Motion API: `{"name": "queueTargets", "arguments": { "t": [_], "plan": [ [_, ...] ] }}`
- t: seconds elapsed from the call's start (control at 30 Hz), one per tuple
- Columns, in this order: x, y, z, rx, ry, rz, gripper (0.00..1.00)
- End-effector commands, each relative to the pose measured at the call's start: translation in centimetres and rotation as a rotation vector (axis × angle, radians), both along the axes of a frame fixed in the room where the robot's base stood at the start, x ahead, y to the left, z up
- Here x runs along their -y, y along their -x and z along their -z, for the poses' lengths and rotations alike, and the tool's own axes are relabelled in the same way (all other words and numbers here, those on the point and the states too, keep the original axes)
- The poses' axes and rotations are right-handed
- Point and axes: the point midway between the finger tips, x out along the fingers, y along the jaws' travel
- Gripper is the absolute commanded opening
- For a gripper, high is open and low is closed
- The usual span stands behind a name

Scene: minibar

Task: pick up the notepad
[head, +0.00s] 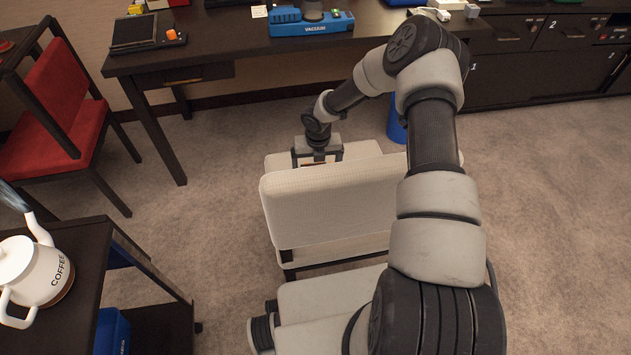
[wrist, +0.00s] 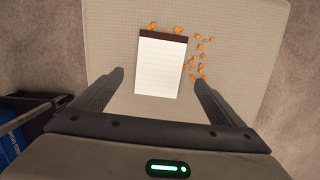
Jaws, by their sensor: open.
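In the wrist view, the notepad (wrist: 161,68) is white and lined with a dark brown top strip. It lies flat on the beige chair seat (wrist: 240,50). My gripper (wrist: 158,78) is open above the seat, with one finger to the left and one to the right of the notepad's lower part. I cannot tell the exact height of the fingertips over it. In the head view, my gripper (head: 318,158) is behind the chair's backrest (head: 325,205), which hides most of the seat and the notepad.
Several small orange pieces (wrist: 200,48) lie on the seat beside and above the notepad. A dark desk (head: 230,50) with a blue vacuum box (head: 312,24) stands behind. A cart with a white coffee kettle (head: 38,272) is at left, near a red chair (head: 55,100).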

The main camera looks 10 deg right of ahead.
Motion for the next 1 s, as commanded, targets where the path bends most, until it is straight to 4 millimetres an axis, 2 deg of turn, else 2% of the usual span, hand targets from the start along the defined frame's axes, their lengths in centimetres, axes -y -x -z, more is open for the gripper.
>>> {"name": "queueTargets", "arguments": {
  "t": [0.17, 0.43, 0.77, 1.0],
  "plan": [
    [0.0, -0.3, 1.3, 0.000, -0.001, 0.001, 0.92],
    [0.0, -1.2, 5.0, -0.001, -0.001, 0.002, 0.92],
    [0.0, -1.3, 5.5, 0.001, 0.000, 0.001, 0.92],
    [0.0, -1.3, 5.5, 0.001, 0.000, 0.001, 0.52]
  ]
}}
